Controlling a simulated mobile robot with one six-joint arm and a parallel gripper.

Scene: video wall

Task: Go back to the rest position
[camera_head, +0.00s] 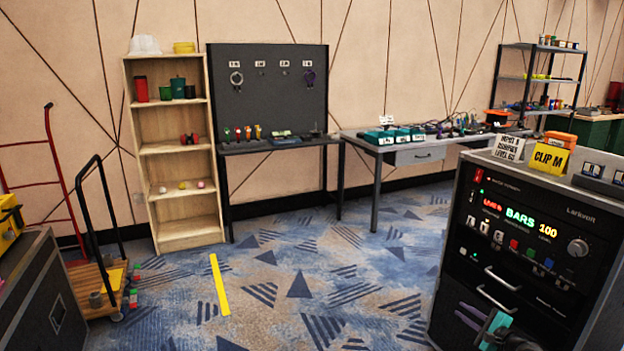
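My gripper (474,318) shows at the lower right, in front of the dark equipment rack (462,262). It is small and dark, with a green patch beside its fingers. I cannot tell whether the fingers are apart or closed, and I make out no object between them. Two silver handles (497,297) are on the rack front just above the gripper. I cannot tell whether the gripper touches the rack.
The rack has a lit "BARS 100" display (533,220) and a yellow "CLIP M" sign (549,158) on top. A wooden shelf (190,232), workbench (360,141) and hand cart (100,302) stand farther off. The patterned carpet (300,260) between is clear, with yellow tape (219,284).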

